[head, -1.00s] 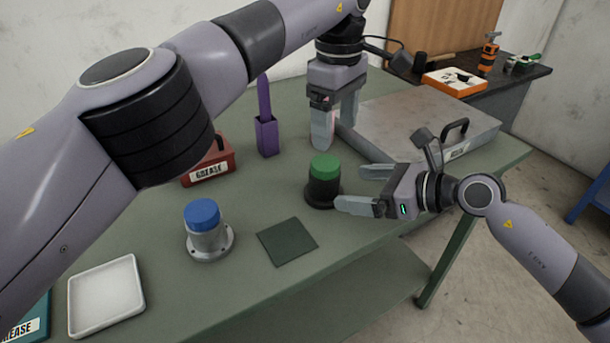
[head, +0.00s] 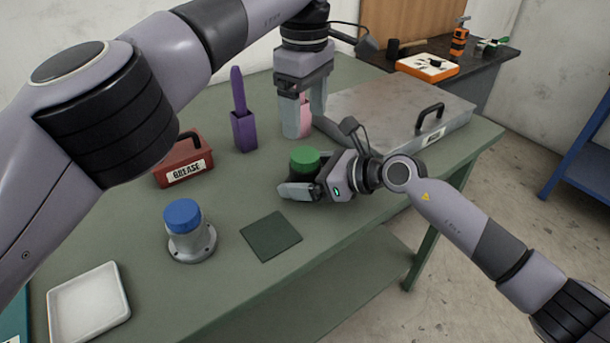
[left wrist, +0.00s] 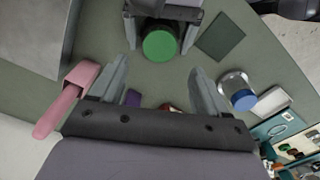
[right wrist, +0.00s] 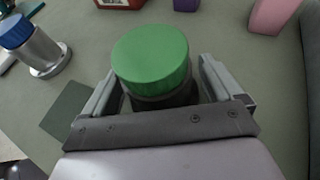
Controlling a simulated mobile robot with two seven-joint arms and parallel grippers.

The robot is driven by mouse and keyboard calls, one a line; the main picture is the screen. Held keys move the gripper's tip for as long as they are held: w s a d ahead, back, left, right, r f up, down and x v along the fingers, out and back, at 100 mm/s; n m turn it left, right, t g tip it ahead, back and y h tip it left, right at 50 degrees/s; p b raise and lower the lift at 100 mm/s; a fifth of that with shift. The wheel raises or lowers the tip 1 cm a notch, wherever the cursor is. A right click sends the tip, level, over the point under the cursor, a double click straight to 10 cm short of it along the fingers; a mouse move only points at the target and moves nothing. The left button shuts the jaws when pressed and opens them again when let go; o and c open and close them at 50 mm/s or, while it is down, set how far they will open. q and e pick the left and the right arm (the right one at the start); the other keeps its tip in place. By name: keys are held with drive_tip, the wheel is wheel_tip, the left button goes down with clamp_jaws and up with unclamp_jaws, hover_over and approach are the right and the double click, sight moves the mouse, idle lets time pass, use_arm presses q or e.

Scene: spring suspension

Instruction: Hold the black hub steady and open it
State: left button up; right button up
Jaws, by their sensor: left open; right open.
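The black hub with a green cap (head: 305,158) stands upright on the table. Its green cap also shows in the left wrist view (left wrist: 160,45) and the right wrist view (right wrist: 151,58). My right gripper (head: 300,184) is low at the hub, its open fingers on either side of the dark body below the cap; whether they touch it is unclear. My left gripper (head: 302,128) is open, pointing down above the table behind the hub. In the left wrist view nothing is between its fingers (left wrist: 160,85).
A grey hub with a blue cap (head: 187,230) stands at left, near a dark green mat (head: 271,236) and a white tray (head: 88,303). Behind are a red grease box (head: 183,163), a purple holder (head: 244,131), a pink object (head: 305,112) and a metal case (head: 395,110).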

sight(305, 155)
drive_tip(key=c, duration=1.4)
use_arm(q)
drive_tip(key=shift+c, duration=1)
use_arm(e)
clamp_jaws()
use_arm(q)
drive_tip(key=m, duration=0.4)
drive_tip(key=shift+f, duration=0.1)
use_arm(e)
drive_tip(key=shift+f, duration=0.1)
use_arm(q)
drive_tip(key=shift+f, duration=3.95)
use_arm(e)
drive_tip(key=shift+s+f, duration=0.1)
